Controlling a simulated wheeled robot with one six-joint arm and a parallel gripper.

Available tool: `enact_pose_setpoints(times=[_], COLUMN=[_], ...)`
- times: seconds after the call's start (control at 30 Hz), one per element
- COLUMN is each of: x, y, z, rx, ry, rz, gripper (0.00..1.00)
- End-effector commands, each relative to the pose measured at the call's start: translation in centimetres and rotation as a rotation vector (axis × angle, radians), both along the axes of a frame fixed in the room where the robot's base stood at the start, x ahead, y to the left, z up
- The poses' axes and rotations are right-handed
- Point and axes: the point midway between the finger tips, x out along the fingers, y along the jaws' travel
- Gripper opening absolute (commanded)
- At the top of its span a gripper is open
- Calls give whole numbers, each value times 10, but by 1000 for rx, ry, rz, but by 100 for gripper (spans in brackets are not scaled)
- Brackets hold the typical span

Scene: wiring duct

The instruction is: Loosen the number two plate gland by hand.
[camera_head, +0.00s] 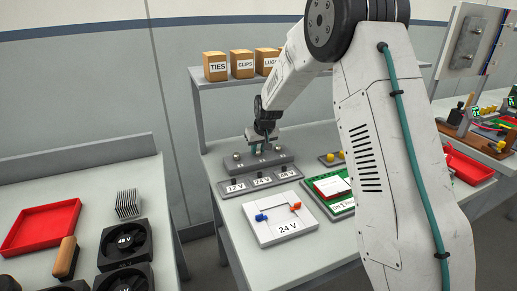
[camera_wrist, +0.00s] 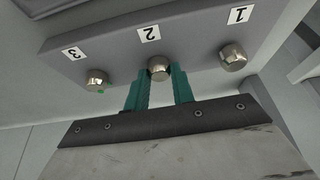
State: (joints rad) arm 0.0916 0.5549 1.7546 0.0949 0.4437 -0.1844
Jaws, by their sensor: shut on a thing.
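The grey gland plate (camera_wrist: 100,38) carries three metal glands under labels 3, 2 and 1 in the wrist view. The number two gland (camera_wrist: 158,68) is in the middle, between the teal fingers of my gripper (camera_wrist: 160,78). My gripper is shut on this gland, and the fingers hide its sides. The number one gland (camera_wrist: 232,58) is to the right and the number three gland (camera_wrist: 97,80) to the left, both clear of the fingers. In the head view my gripper (camera_head: 262,144) reaches down to the gland block (camera_head: 258,164) on the table.
A strip labelled 12 V, 24 V and 48 V (camera_head: 262,184) lies in front of the block. A white 24 V board (camera_head: 275,230) with blue and red parts is nearer. A shelf with TIES, CLIPS and LUGS boxes (camera_head: 242,65) stands behind. My arm hides part of the right side.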

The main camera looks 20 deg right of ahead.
Motion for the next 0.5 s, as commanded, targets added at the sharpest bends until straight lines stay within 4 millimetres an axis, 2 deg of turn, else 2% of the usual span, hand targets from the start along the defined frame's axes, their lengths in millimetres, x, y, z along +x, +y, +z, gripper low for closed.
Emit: enact_pose_setpoints(times=[0.5], x=[2], y=[-3], z=[-1], rx=[3], ry=[-1], rz=[505], gripper=[0])
